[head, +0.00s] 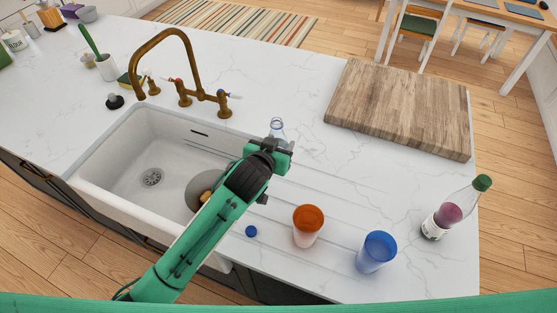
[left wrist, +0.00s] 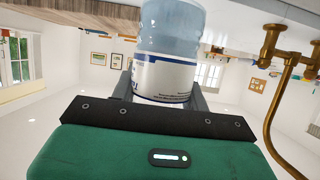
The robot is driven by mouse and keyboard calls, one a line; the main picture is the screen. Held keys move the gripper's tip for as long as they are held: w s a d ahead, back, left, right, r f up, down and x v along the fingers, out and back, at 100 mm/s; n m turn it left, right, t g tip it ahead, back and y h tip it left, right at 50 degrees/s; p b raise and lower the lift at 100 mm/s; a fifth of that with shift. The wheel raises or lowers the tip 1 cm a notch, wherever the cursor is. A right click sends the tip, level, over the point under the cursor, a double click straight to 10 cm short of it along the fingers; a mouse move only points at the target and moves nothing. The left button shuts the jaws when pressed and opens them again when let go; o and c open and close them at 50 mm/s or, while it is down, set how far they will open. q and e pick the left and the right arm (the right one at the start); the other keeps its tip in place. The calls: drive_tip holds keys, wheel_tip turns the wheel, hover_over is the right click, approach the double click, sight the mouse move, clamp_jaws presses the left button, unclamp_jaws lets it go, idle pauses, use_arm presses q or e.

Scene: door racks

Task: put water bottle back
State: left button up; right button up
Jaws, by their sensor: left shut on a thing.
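The clear water bottle (head: 277,128) shows its open neck just behind my left gripper (head: 272,150), at the right end of the sink. In the left wrist view the bottle (left wrist: 170,45) has a white and blue label and sits between the two dark fingers of my left gripper (left wrist: 163,90). The gripper is shut on it. My gripper hides most of the bottle in the head view, so I cannot tell if its base touches the counter. A small blue cap (head: 251,231) lies on the counter. My right gripper is not in view.
An orange cup (head: 308,225), a blue cup (head: 377,251) and a dark drink bottle (head: 455,207) stand to the right. A wooden board (head: 400,105) lies behind. The brass faucet (head: 185,75) rises behind the white sink (head: 130,155), which holds a round pan (head: 200,187).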

use_arm(q)
wheel_tip(320, 180, down, 8)
drive_tip(key=shift+r+p, duration=0.1)
drive_tip(key=shift+p, duration=0.55)
drive_tip(key=shift+f, duration=0.25)
drive_tip(key=shift+f, duration=0.15)
drive_tip(key=o, duration=1.2)
drive_tip(key=shift+c, duration=0.2)
